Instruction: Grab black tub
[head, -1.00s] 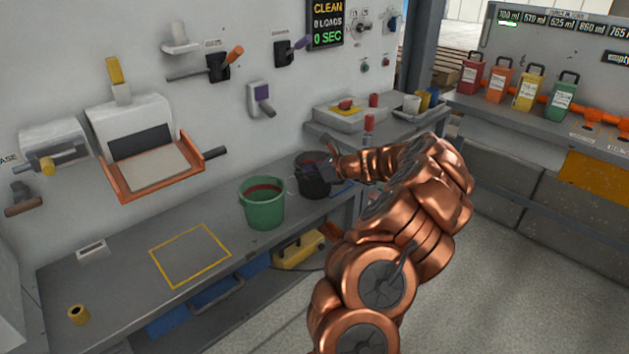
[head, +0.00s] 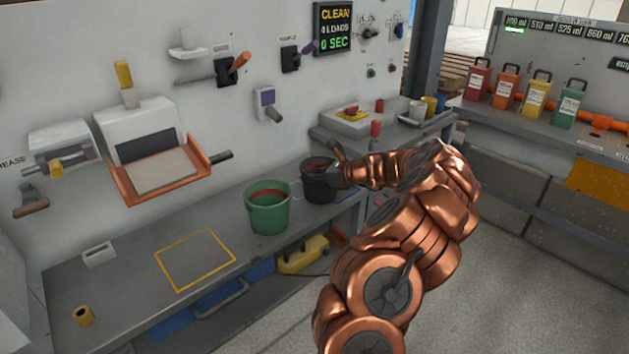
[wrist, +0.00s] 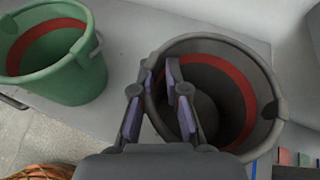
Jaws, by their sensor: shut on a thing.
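The black tub (head: 317,184) stands upright on the grey bench, to the right of the green tub. It has a red band around its inside, which shows in the wrist view (wrist: 245,75). My gripper (head: 338,168) is at the tub's right rim in the head view. In the wrist view my gripper (wrist: 160,88) is shut on the tub's near wall, with one finger inside the tub and the other outside. Part of the tub's side is hidden behind my gripper.
A green tub (head: 267,208) with a red inner band stands close to the left. A yellow outlined square (head: 196,259) on the bench (head: 130,290) is empty. A raised shelf (head: 345,140) holds several items behind. A yellow roll (head: 84,315) lies at the front left.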

